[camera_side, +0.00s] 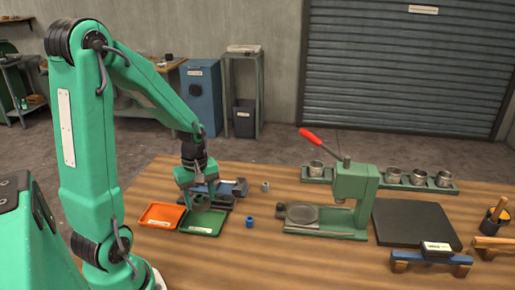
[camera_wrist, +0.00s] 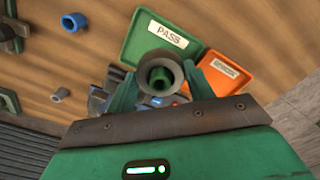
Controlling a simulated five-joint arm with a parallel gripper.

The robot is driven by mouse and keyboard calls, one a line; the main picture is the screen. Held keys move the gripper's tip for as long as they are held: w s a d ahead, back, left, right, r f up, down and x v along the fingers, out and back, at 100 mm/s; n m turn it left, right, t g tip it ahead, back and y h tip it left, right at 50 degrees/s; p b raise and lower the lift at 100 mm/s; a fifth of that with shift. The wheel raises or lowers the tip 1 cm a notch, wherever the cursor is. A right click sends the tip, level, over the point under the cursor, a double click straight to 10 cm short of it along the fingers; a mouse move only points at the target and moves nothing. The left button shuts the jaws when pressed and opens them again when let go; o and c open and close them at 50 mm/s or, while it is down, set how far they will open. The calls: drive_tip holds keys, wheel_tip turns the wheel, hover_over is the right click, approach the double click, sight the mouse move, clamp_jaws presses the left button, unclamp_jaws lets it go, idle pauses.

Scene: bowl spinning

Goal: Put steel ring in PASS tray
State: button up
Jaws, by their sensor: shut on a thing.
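A grey steel ring (camera_wrist: 158,57) is held between the two green fingers of my gripper (camera_wrist: 160,84), and its open end faces the wrist camera. In the side view the ring (camera_side: 201,203) is partly hidden by my gripper (camera_side: 201,197). It hangs low above the green PASS tray (camera_side: 212,220), towards the tray's back left. The PASS tray (camera_wrist: 132,45), with a white PASS label, lies beyond the ring in the wrist view and looks empty. I cannot tell whether the ring touches the tray.
An orange labelled tray (camera_side: 160,216) lies beside the PASS tray. A small blue piece (camera_side: 250,222) and a grey piece (camera_side: 265,186) stand to the right. A dark blue device (camera_side: 233,187) lies behind the gripper. A green press (camera_side: 352,190) with a red handle stands further right.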

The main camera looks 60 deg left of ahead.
drive_tip(key=shift+f, duration=2.65)
drive_tip(key=shift+f, duration=0.3)
drive_tip(key=o, duration=1.3)
drive_tip(key=shift+r, duration=0.15)
drive_tip(key=shift+r, duration=3.85)
